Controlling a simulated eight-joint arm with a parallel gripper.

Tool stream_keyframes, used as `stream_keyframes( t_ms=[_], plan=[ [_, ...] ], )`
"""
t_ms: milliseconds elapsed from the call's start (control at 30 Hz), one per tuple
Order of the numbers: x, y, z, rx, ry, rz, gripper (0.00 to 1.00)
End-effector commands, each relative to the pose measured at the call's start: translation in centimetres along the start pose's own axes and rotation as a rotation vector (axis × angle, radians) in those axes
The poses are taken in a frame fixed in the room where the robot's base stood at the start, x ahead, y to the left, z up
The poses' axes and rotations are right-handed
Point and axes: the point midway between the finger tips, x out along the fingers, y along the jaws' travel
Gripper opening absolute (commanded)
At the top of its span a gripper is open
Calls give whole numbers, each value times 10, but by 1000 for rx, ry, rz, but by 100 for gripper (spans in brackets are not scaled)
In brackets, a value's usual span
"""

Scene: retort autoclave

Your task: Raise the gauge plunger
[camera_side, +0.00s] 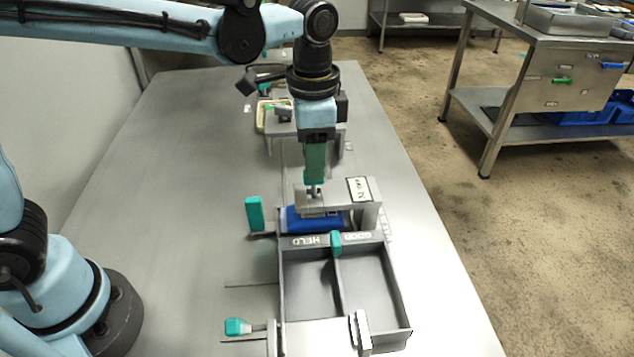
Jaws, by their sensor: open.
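The gauge (367,205) is a grey metal bridge with a white label on top, standing behind a divided tray. A blue block (298,222) sits under its arm. The plunger (313,193) shows as a short metal stem at the top of the gauge arm, directly below my gripper. My gripper (315,180) points straight down over the plunger with its jaws open. Its green fingers hide the plunger's upper part, and I cannot tell whether they touch it.
A two-compartment tray (408,310) marked HELD and GOOD lies in front of the gauge, with a teal knob (336,241) on its divider. Teal handles stand at left (254,213) and front left (237,327). The left of the steel table (175,190) is clear.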

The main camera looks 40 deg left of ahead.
Motion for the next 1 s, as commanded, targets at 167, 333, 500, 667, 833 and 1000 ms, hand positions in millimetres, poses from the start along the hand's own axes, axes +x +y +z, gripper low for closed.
stream_keyframes(
  t_ms=[167,333,500,667,833,1000],
  plan=[
    [18,0,0,0,0,0,43],
    [25,0,0,0,0,0,43],
    [25,0,0,0,0,0,43],
    [25,0,0,0,0,0,32],
    [25,0,0,0,0,0,6],
    [25,0,0,0,0,0,0]
  ],
)
